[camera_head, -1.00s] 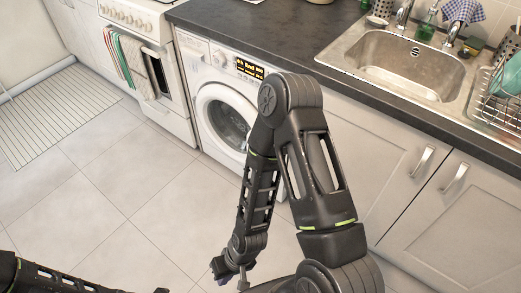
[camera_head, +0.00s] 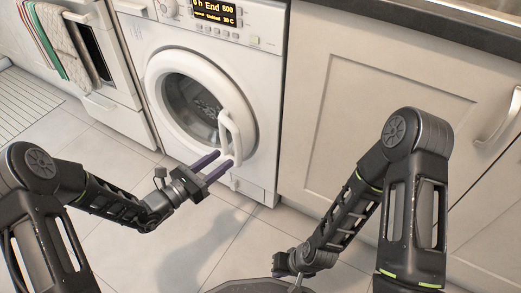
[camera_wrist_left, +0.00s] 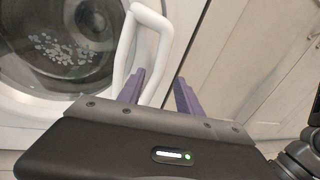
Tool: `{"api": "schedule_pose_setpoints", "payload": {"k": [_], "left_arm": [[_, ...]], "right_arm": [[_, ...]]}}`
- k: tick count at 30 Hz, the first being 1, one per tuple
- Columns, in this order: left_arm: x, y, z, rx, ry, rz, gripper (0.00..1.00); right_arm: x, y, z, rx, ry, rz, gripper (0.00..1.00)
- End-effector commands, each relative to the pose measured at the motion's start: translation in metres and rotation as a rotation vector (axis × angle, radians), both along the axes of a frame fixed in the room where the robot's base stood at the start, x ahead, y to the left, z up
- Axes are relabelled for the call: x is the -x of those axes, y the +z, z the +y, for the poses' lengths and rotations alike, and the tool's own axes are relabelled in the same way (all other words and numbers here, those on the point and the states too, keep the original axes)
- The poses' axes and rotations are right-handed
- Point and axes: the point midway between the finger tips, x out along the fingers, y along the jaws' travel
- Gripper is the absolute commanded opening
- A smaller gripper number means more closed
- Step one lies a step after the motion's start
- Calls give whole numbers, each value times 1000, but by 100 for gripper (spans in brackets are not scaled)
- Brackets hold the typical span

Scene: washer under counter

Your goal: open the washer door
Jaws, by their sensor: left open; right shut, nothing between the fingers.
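The white washer (camera_head: 262,75) stands under the counter, and its round door (camera_head: 160,125) looks shut. The door's white loop handle (camera_head: 236,127) is on the door's right side. My left gripper (camera_head: 225,158) is open with purple fingers, at the lower end of the handle. In the left wrist view, the handle (camera_wrist_left: 163,50) rises just past the fingers (camera_wrist_left: 160,92); one bar shows in the gap between them. I cannot tell whether they touch it. My right gripper (camera_head: 292,266) is low at the bottom, shut and empty, its fingers barely visible.
An oven (camera_head: 105,85) with hanging towels (camera_head: 72,45) stands left of the washer. A cabinet (camera_head: 350,120) with a metal handle (camera_head: 498,118) is on the right. The dark countertop edge (camera_head: 400,30) runs above. The tiled floor before the washer is open.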

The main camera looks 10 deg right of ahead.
Motion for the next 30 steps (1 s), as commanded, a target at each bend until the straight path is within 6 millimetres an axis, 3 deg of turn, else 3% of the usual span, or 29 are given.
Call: {"api": "schedule_pose_setpoints", "payload": {"k": [13, 30], "left_arm": [[-4, 1, -3, 4, 4, -2, 42], [-50, 0, -58, 2, 3, -2, 42]], "right_arm": [[0, -2, 0, 0, 1, -1, 0], [-5, -25, -1, -3, -4, -7, 0]]}}
